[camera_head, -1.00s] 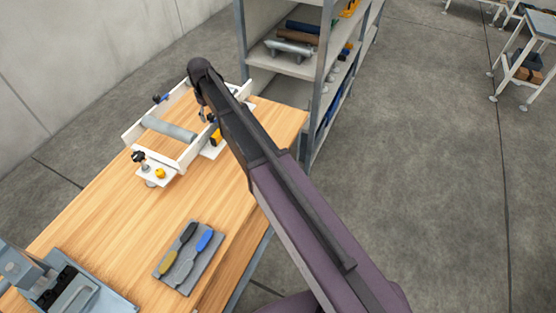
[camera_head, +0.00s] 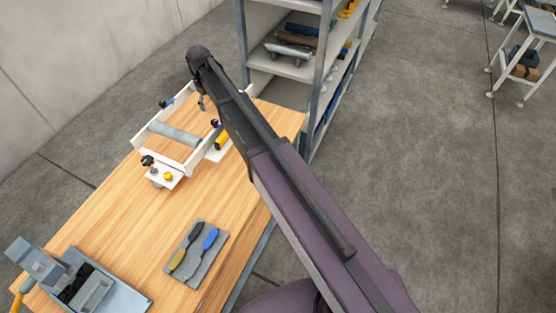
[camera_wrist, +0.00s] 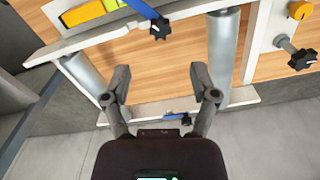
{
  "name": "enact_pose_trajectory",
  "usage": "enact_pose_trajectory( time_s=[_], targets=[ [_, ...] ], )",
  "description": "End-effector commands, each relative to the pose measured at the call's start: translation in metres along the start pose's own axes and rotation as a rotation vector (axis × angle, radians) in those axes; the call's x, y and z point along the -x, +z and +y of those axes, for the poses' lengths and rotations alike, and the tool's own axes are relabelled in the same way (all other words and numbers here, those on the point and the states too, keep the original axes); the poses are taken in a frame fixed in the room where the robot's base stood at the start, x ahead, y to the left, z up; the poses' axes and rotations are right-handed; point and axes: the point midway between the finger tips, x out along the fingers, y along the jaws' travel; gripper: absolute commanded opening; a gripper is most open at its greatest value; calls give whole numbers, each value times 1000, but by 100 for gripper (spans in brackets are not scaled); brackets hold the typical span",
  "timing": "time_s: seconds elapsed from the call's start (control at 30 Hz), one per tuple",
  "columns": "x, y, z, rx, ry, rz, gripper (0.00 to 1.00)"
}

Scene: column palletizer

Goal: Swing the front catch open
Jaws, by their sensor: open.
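A white frame fixture (camera_head: 146,137) with grey rollers stands on the wooden bench. In the wrist view, one blue catch (camera_wrist: 144,9) with a black knob (camera_wrist: 160,29) sits on the upper rail. I cannot tell which is the front catch. My gripper (camera_wrist: 161,74) is open and empty between the two rollers, apart from both catches. In the head view, my arm hides part of the fixture's right side.
A grey roller (camera_wrist: 222,55) stands close to the right of my fingers, and another roller (camera_wrist: 87,76) to the left. A tool tray (camera_head: 196,256) and a grey vise-like device (camera_head: 113,287) sit nearer on the bench. Shelving (camera_head: 287,67) stands behind.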

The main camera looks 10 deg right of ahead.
Motion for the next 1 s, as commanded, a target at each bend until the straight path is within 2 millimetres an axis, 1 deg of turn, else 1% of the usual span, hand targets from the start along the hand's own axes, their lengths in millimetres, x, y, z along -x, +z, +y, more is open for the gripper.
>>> enact_pose_trajectory(
  time_s=[0.03,0.3,0.73,0.8,1.0],
  targets=[
    [9,0,0,0,0,0,76],
    [31,0,0,0,0,0,76],
    [54,0,0,0,0,0,76],
    [44,7,1,-11,0,0,76],
    [33,24,6,-41,0,0,76]
  ],
)
